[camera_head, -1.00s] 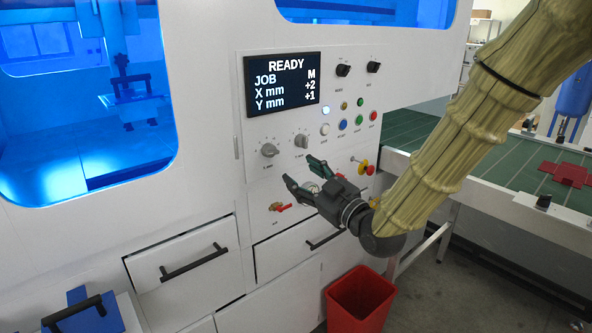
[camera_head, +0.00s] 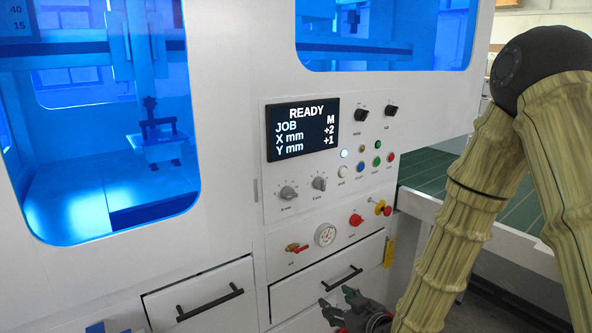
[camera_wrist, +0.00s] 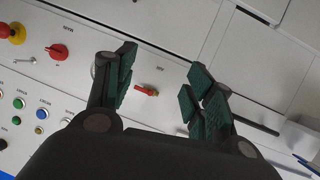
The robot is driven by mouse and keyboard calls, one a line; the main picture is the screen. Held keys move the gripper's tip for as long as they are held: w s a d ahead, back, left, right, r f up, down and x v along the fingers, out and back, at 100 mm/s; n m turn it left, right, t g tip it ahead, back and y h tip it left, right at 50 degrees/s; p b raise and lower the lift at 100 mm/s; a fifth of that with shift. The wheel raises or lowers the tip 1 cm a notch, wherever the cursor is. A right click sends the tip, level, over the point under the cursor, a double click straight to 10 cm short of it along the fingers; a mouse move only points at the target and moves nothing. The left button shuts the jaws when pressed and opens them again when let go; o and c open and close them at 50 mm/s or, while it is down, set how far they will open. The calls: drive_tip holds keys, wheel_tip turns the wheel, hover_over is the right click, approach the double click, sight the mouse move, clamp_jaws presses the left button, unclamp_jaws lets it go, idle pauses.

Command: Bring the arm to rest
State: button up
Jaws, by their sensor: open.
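My gripper (camera_head: 342,303) is low at the bottom edge of the head view, in front of the machine's lower drawers, and partly cut off by the frame. Its jaws are apart and empty. In the wrist view my gripper (camera_wrist: 160,88) shows green-padded fingers spread wide with nothing between them but the panel behind. My arm comes down from the right side of the head view, bent at a dark joint near the top right. The gripper looks clear of the panel, though the exact gap cannot be told.
The white machine's control panel has a display (camera_head: 303,128) reading READY, a red switch (camera_head: 356,219), a gauge (camera_head: 325,235) and a red-handled valve (camera_head: 297,248). Drawer handles (camera_head: 210,304) stick out below. A green-topped conveyor or table (camera_head: 425,170) lies at the right.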

drive_tip(key=s+d+f+m+g+h+p, duration=0.2)
drive_tip(key=s+d+f+g, duration=0.1)
drive_tip(key=s+f, duration=0.45)
drive_tip(key=s+d+f+m+g+h+p, duration=0.1)
drive_tip(key=s+d+f+m+g, duration=0.1)
drive_tip(key=s+f, duration=0.55)
drive_tip(key=s+d+f+m+g+h+p, duration=0.1)
drive_tip(key=s+d+f+g, duration=0.1)
drive_tip(key=s, duration=0.5)
drive_tip(key=s+d+f+m+g+h+p, duration=0.1)
drive_tip(key=s+d+f+g, duration=0.1)
drive_tip(key=s+f, duration=0.3)
drive_tip(key=s+d+f+m+g+h+p, duration=0.1)
drive_tip(key=s+d+f+g, duration=0.1)
drive_tip(key=s, duration=0.9)
wheel_tip(320, 180, down, 2)
drive_tip(key=shift+d+g+p, duration=0.3)
drive_tip(key=shift+g, duration=0.3)
